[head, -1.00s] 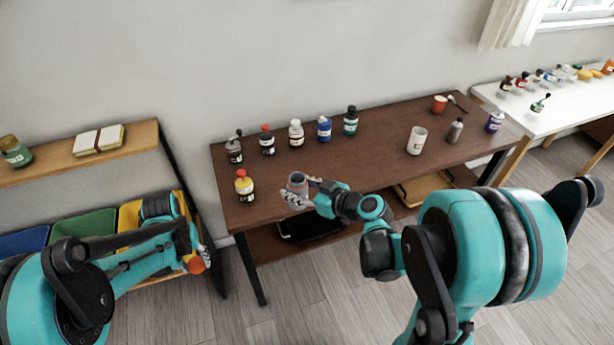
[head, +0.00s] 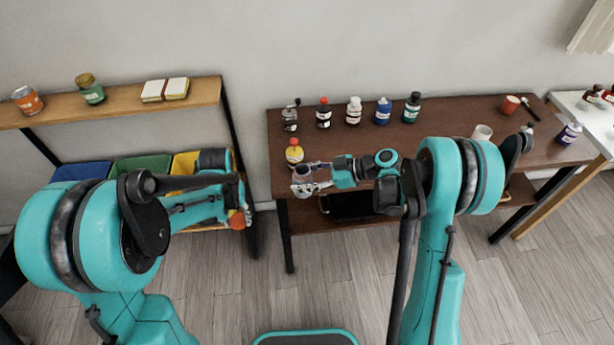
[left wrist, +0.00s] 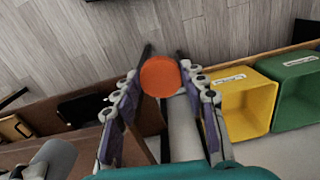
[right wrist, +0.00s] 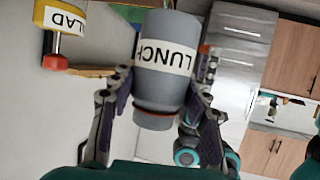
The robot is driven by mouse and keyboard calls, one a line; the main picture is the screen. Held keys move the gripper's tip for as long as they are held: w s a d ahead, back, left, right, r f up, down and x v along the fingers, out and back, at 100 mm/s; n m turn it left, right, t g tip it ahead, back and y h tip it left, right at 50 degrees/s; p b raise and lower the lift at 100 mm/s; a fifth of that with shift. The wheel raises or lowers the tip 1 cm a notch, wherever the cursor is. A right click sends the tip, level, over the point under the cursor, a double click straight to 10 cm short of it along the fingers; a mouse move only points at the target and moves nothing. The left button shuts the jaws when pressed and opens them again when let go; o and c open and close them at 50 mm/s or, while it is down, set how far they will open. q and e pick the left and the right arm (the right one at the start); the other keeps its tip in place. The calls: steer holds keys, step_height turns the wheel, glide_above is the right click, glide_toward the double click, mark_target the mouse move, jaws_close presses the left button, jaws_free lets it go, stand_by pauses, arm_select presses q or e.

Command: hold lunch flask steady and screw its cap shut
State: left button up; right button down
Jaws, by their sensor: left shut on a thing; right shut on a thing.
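The grey lunch flask (right wrist: 165,62), with a white LUNCH label, is between the fingers of my right gripper (right wrist: 150,110), which is shut on it. An orange ring circles its narrower neck in the right wrist view. In the head view the flask (head: 301,172) is over the front left part of the brown table; I cannot tell whether it touches the top. My left gripper (head: 240,213) is shut on the round orange cap (left wrist: 159,77). The cap (head: 238,221) is left of the table and apart from the flask.
A yellow salad bottle (head: 294,153) with a red lid stands close behind the flask; it also shows in the right wrist view (right wrist: 60,30). Several bottles line the back of the brown table (head: 440,152). A shelf with coloured bins (head: 140,165) is behind my left gripper.

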arm_select(q)
steer(key=w+d+r, duration=0.9)
steer(key=d+r, duration=0.1)
steer(key=m, duration=0.1)
glide_toward(302, 165)
steer(key=s, duration=0.2)
steer(key=shift+s+f, duration=0.15)
steer(key=shift+f, duration=2.05)
steer(key=shift+f, duration=0.85)
steer(key=shift+f, duration=0.55)
